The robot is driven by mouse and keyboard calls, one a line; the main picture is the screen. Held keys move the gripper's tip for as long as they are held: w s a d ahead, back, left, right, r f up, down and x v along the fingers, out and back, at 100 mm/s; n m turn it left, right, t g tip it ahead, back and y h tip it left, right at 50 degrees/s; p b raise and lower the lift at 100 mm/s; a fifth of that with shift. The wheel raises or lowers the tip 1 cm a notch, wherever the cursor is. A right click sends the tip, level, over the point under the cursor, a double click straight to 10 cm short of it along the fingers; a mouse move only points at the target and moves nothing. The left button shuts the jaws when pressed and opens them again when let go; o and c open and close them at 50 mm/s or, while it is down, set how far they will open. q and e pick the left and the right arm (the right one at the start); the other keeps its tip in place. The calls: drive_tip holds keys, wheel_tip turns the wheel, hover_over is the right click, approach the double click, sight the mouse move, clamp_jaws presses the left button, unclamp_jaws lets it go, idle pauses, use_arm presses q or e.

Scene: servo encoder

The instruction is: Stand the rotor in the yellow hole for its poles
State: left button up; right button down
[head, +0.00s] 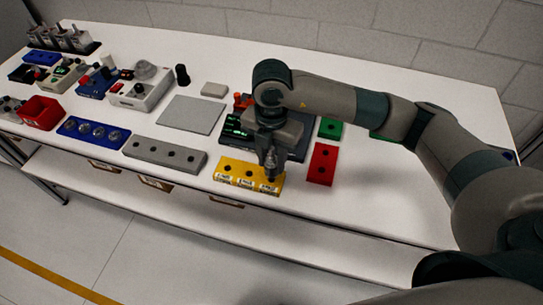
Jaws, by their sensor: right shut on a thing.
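The yellow block (238,171) lies near the front edge of the white table, with a row of dark holes on top and white labels below them. My right gripper (270,172) points down over the right end of the yellow block. It is shut on a small greyish thing at its fingertips, likely the rotor, mostly hidden by the fingers. I cannot tell whether this thing is in the right-hand hole or just above it. My left gripper is out of view.
A red block (322,165) lies right of the yellow block, and a grey block (165,154) with holes lies left. A dark tray (297,146) is behind my gripper. A blue block (93,133) and red bin (41,113) stand further left. The table's right front is clear.

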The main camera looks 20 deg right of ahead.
sight(272, 148)
drive_tip(key=shift+b, duration=0.5)
idle(1.3)
drive_tip(key=shift+f, duration=0.3)
drive_tip(key=shift+f+b, duration=0.35)
drive_tip(key=shift+b, duration=0.2)
drive_tip(key=shift+f+b, duration=0.9)
drive_tip(key=shift+f, duration=0.1)
idle(0.3)
drive_tip(key=c, duration=0.9)
unclamp_jaws()
drive_tip(key=shift+r, duration=0.1)
drive_tip(key=shift+r+p, duration=1.85)
drive_tip(key=shift+r, duration=1.3)
